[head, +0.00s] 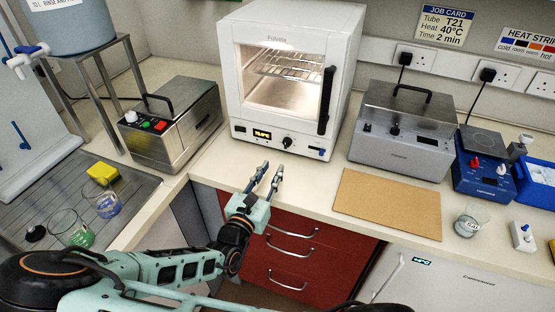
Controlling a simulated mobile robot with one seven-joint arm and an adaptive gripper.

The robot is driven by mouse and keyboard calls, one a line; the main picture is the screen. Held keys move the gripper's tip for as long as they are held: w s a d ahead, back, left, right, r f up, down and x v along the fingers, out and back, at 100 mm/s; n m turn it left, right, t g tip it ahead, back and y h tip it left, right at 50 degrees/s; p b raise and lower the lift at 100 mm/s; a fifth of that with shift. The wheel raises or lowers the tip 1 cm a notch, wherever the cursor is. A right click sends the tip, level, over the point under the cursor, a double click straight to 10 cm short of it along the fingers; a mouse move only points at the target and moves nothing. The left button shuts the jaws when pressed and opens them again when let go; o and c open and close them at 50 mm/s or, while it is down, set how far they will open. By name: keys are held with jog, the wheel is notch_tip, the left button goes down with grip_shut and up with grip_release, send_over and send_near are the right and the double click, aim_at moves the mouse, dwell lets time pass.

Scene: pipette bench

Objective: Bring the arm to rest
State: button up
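My gripper (266,178) is at the end of my pale green arm, which reaches in from the lower left. The gripper is over the front edge of the bench, in front of the white oven (285,75). Its two fingers are apart, pointing up the picture towards the oven, and nothing shows between them. The oven door is closed and its inside is lit, with an empty-looking wire rack. The red drawers (290,240) are below the gripper.
A steel bath (172,125) stands left of the oven, another (402,125) to the right. A brown board (388,204) lies clear on the bench. A beaker (471,220) stands at right. Beakers (72,228) and a yellow sponge (102,173) are on the left drainer.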

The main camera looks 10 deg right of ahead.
jog(key=shift+v, duration=1.15)
